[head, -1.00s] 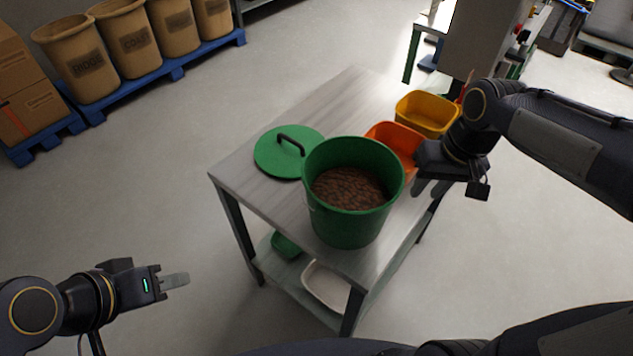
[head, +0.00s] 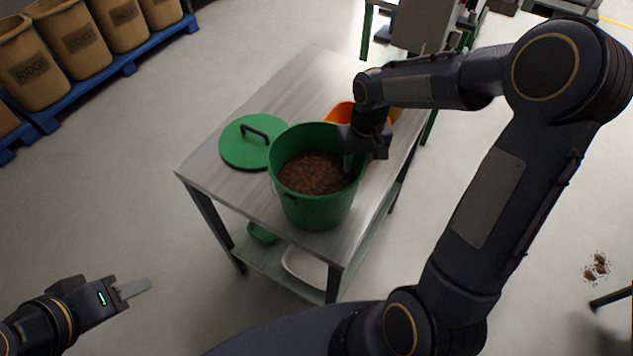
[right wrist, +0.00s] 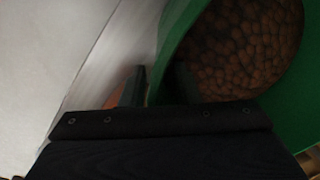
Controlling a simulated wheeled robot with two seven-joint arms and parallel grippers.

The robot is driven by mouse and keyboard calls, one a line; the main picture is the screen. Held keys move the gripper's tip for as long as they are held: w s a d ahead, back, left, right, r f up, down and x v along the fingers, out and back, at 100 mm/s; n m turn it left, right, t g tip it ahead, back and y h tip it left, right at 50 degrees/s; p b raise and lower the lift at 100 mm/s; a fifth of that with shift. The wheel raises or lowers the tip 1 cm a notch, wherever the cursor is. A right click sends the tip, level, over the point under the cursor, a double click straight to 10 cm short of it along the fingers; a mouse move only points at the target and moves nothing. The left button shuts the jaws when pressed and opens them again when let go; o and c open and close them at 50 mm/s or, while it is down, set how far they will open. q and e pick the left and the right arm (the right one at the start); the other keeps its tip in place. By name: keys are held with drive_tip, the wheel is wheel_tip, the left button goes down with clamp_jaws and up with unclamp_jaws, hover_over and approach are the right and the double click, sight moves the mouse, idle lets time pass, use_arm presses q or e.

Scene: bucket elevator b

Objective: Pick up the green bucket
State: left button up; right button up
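The green bucket (head: 318,208), filled with brown pellets (head: 315,174), stands upright on the grey table. My right gripper (head: 354,162) reaches down at its right rim, with one finger showing inside the bucket. In the right wrist view the bucket (right wrist: 180,28) fills the right side. There the fingers of the right gripper (right wrist: 159,84) stand apart on either side of the bucket wall, with a gap between them. My left gripper (head: 132,289) is at lower left, away from the table. Its fingers are seen side-on, so their opening is unclear.
A green lid (head: 243,150) with a dark handle lies left of the bucket on the table (head: 300,85). An orange bin (head: 340,112) sits behind the bucket, partly hidden by my right arm. A white tray (head: 305,268) and a green container (head: 262,233) are on the lower shelf.

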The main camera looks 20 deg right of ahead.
clamp_jaws()
drive_tip(key=shift+r, duration=0.1)
idle(1.3)
